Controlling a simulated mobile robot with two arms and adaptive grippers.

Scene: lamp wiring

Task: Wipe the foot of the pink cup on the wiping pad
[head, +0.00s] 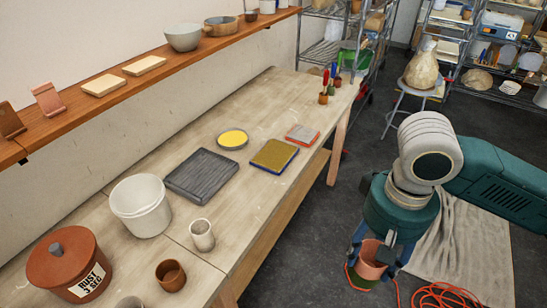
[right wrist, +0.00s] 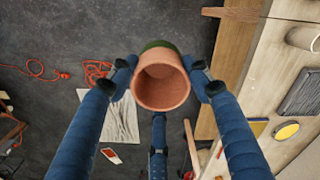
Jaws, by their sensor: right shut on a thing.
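The pink cup (head: 368,270) is held by my right gripper (head: 374,254) over the floor, off the table's right side. In the right wrist view the cup (right wrist: 162,88) sits between the fingers, its mouth facing the camera. A green part of its outside shows at its upper edge; its foot is hidden. A flat blue-edged pad with a yellowish top (head: 274,156) lies near the table's right edge. A smaller red-edged pad with a grey top (head: 302,135) lies behind it. I cannot tell which is the wiping pad. My left gripper is out of view.
Orange cable (head: 447,296) lies on the floor.

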